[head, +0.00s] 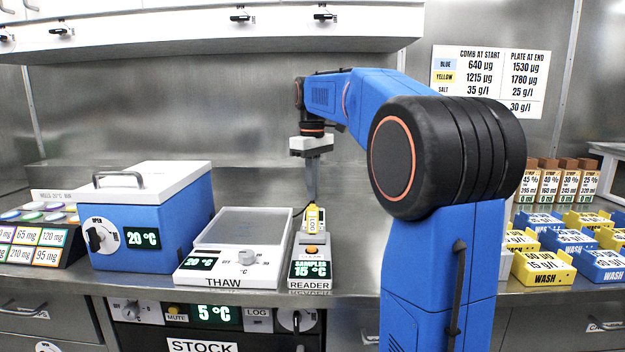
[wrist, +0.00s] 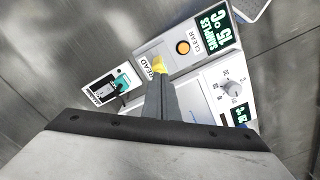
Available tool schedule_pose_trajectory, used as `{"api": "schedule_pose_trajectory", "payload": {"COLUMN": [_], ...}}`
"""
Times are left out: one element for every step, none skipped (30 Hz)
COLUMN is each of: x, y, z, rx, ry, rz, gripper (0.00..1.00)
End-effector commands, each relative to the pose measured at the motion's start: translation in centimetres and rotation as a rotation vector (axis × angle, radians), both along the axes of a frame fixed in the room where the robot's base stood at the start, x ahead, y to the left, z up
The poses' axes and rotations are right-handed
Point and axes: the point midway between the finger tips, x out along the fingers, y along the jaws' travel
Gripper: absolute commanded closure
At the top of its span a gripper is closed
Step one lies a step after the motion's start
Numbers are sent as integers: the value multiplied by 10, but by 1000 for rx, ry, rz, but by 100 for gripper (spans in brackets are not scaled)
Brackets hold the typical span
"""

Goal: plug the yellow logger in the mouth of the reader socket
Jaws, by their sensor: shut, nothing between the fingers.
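The yellow logger (head: 313,219), with a LOG label, stands upright at the reader (head: 311,271), behind its orange button. In the wrist view only a small yellow part of the logger (wrist: 160,62) shows, beside the READ label; my fingers hide the rest. The socket mouth is hidden, so I cannot tell how deep the logger sits. My gripper (head: 312,197) points down directly above the logger, fingers together and empty. In the wrist view its fingertips (wrist: 160,76) end close to the yellow part; whether they touch it is unclear.
The THAW plate (head: 240,226) stands close on the reader's left, with a blue box (head: 150,220) beyond it. A small unit with a teal part (wrist: 121,83) lies beside the reader. Blue and yellow trays (head: 545,266) fill the bench right of my arm.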

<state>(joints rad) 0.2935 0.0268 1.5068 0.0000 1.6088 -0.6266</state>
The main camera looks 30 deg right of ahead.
Motion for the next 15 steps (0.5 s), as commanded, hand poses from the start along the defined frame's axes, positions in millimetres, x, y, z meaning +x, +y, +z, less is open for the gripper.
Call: {"api": "schedule_pose_trajectory", "payload": {"x": [0, 0, 0, 0, 0, 0, 0, 0, 0, 0, 0, 0, 0, 0, 0], "y": [0, 0, 0, 0, 0, 0, 0, 0, 0, 0, 0, 0, 0, 0, 0], "z": [-3, -5, -7, -8, -9, -10, -11, -11, -11, -11, -11, -11, -11, -11, -11], "rx": [0, 0, 0, 0, 0, 0, 0, 0, 0, 0, 0, 0, 0, 0, 0], "ry": [0, -1, 0, 0, 0, 0, 0, 0, 0, 0, 0, 0, -1, -1, -1], "rz": [0, 0, 0, 0, 0, 0, 0, 0, 0, 0, 0, 0, 0, 0, 0], "gripper": [100, 100, 100, 100, 100, 100, 100, 100, 100, 100, 100, 100, 100, 100, 100]}}
